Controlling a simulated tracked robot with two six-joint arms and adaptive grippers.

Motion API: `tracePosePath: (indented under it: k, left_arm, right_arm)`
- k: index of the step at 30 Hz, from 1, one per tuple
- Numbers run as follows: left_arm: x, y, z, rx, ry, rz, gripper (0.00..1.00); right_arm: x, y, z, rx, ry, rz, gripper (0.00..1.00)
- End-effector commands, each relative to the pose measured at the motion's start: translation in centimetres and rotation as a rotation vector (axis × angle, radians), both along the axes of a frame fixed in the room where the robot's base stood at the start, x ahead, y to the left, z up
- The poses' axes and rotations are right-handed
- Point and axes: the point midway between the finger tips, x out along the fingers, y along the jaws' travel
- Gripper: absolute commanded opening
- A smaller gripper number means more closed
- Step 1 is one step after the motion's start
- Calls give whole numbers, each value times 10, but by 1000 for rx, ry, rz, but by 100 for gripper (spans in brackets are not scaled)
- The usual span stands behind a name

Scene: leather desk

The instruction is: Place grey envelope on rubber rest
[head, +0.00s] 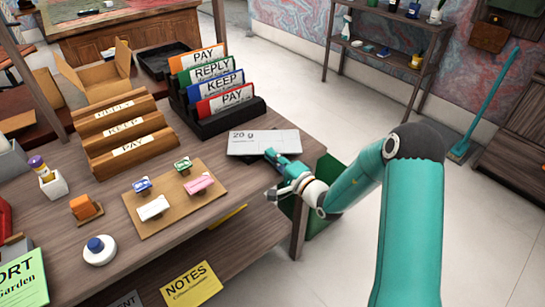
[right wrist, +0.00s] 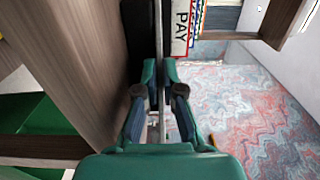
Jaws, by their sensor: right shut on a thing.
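A pale grey envelope (head: 280,148) marked "20 g" lies flat or nearly so at the right end of the desk, beside the black rack. My right gripper (head: 272,157) is at its near edge, shut on it. In the right wrist view the gripper (right wrist: 159,66) closes on a thin edge-on strip, which looks like the envelope (right wrist: 158,35). I cannot tell whether the envelope touches the desk. My left gripper is out of view.
The black rack (head: 232,123) holds several coloured folders close behind the envelope. Wooden racks (head: 125,142) labelled REPLY, KEEP and PAY stand farther left. A green bin (head: 327,172) is below the desk's right edge. The desk between board and envelope is clear.

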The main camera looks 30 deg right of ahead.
Motion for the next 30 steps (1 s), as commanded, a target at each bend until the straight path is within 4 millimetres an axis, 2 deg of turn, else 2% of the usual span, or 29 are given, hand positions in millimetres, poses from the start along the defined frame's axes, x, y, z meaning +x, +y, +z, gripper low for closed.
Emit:
tracePosePath:
  k: [4,5,6,9,20,25,30]
  left_arm:
    - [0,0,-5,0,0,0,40]
    - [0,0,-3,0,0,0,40]
    - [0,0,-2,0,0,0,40]
    - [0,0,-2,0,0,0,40]
    - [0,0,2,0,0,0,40]
    - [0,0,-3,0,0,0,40]
    - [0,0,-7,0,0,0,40]
  right_arm:
    - [0,0,-4,0,0,0,0]
    - [0,0,-2,1,0,0,11]
    - [0,0,-2,1,1,0,18]
    - [0,0,-2,1,1,0,32]
    - [0,1,2,1,2,1,32]
    - [-21,-2,-1,2,3,-2,32]
    - [-55,-4,-2,2,3,-1,32]
